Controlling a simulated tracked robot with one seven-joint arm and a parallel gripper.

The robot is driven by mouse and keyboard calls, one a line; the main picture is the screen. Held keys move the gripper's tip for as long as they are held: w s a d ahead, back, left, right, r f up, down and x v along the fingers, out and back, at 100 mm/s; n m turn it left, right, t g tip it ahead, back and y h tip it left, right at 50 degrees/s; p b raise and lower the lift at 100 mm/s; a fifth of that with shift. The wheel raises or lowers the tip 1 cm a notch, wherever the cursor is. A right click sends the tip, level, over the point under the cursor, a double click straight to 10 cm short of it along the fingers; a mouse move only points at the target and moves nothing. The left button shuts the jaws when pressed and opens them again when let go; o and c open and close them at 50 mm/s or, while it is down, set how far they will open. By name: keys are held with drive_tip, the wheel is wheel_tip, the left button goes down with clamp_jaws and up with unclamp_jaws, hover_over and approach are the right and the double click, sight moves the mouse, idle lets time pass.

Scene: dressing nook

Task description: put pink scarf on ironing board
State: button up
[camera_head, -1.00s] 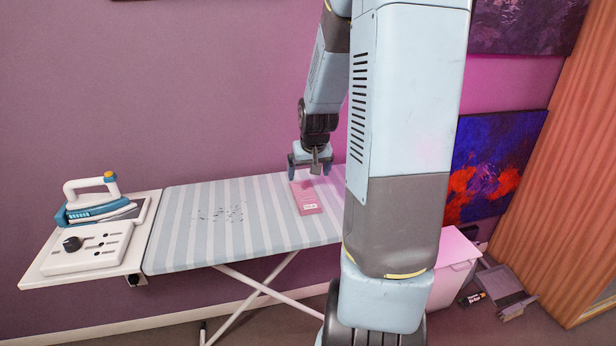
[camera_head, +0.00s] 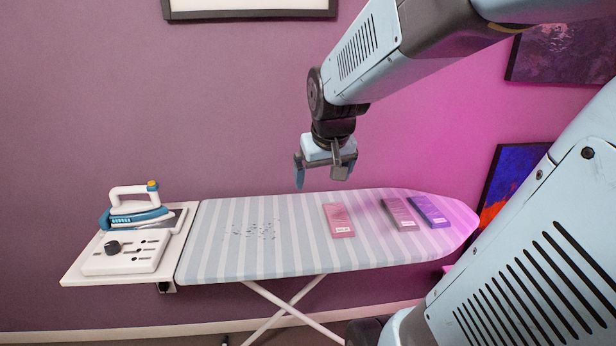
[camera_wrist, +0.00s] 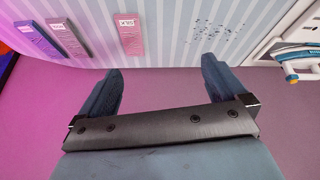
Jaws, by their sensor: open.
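The pink scarf (camera_head: 338,219) is a flat pink rectangle with a white label. It lies on the striped ironing board (camera_head: 280,262), right of a patch of dark specks. It also shows in the wrist view (camera_wrist: 130,38). My gripper (camera_head: 324,180) is open and empty in the air above the board, clear of the scarf. In the wrist view the two fingers (camera_wrist: 160,85) are spread with nothing between them.
A grey-mauve folded piece (camera_head: 402,213) and a purple-blue one (camera_head: 430,211) lie to the scarf's right on the board. A white and blue iron (camera_head: 136,215) rests on the white panel (camera_head: 85,272) at the board's left end. The board's left half is mostly free.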

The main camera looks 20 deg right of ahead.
drive_tip(key=s+a+r, duration=0.2)
drive_tip(key=s, duration=0.3)
drive_tip(key=s+a+r+n+y, duration=0.1)
drive_tip(key=s+a, duration=0.1)
drive_tip(key=s, duration=0.3)
drive_tip(key=shift+r+t, duration=0.3)
drive_tip(key=shift+r, duration=0.1)
